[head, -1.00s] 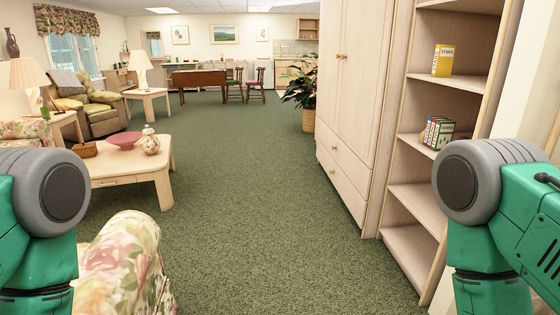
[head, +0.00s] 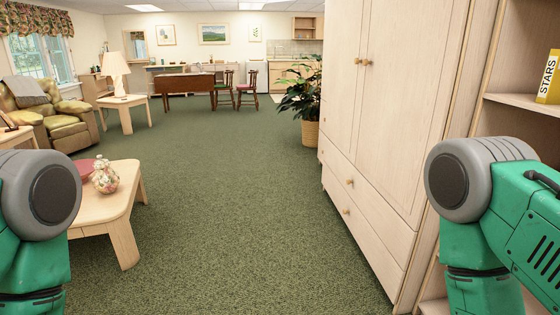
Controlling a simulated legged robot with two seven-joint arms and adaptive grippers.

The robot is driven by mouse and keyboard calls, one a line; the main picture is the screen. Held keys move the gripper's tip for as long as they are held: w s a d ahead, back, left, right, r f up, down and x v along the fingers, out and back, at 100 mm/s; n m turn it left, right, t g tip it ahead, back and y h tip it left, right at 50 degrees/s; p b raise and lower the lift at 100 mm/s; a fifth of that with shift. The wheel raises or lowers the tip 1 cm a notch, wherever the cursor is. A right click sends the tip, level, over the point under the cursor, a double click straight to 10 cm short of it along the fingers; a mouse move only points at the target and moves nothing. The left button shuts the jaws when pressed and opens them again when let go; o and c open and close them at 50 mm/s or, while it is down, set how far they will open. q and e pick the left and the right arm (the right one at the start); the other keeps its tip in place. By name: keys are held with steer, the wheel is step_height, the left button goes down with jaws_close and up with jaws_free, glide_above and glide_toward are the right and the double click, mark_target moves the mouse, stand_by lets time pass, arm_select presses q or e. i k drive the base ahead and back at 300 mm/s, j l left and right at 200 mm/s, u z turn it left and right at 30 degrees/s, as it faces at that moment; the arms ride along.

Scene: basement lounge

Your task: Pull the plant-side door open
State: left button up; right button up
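A tall light-wood cabinet (head: 408,115) stands on the right, with two upper doors and drawers below. The plant-side door (head: 341,75) is the far, left one, beside the potted plant (head: 303,95). It looks shut, with a small round knob (head: 357,61) near its right edge. The near door (head: 405,120) also looks shut, with its knob (head: 365,62) close to the other. Green and grey parts of my two arms show at the lower left and right edges. Neither gripper is in view.
An open shelf (head: 512,105) with a yellow book (head: 550,78) adjoins the cabinet on the right. An armchair (head: 50,115) is farther back. Green carpet (head: 215,200) between them is clear.

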mark_target(351, 19)
steer(key=i+z, duration=0.25)
steer(key=i, duration=0.25)
steer(key=i+j+z, duration=0.2)
steer(key=i, duration=0.3)
steer(key=i+j+z, duration=0.25)
steer(key=i, duration=0.25)
steer(key=i+j+z, duration=0.25)
steer(key=i+j, duration=0.1)
steer(key=i, duration=0.1)
